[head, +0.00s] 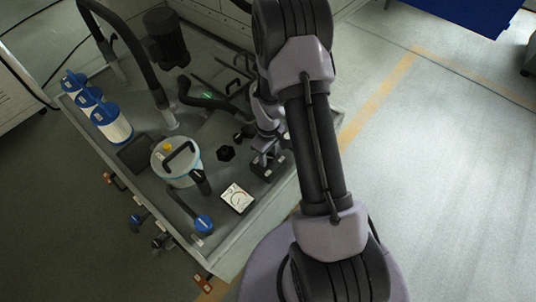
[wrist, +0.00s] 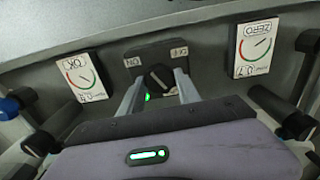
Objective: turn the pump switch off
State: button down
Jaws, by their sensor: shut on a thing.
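The pump switch is a dark knob (wrist: 158,78) on a dark square plate in the wrist view. The plate carries upside-down lettering, ON at the picture's left and OFF at its right. My gripper (wrist: 158,88) has one finger on each side of the knob and is shut on it. The knob looks slanted, but I cannot tell which label it points to.
A gauge (wrist: 82,76) and a ZERO gauge (wrist: 255,48) flank the switch. Dark pipes stand close at both sides. In the head view, a white gauge (head: 237,197), a lidded canister (head: 178,165) and several blue-capped cylinders (head: 112,122) crowd the bench.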

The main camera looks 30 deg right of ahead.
aim_at(268, 157)
jog(key=m+b, duration=0.1)
jog(key=m, duration=0.5)
jog(key=m+b, duration=0.1)
jog(key=m, duration=0.4)
jog(key=shift+b, duration=0.4)
jog(key=shift+m, duration=0.4)
jog(key=c, duration=0.9)
grip_release()
jog(key=shift+o, duration=0.2)
notch_tip(268, 157, up, 18)
jog(key=p, duration=0.6)
jog(key=shift+f+p, duration=0.25)
jog(key=shift+p, duration=0.15)
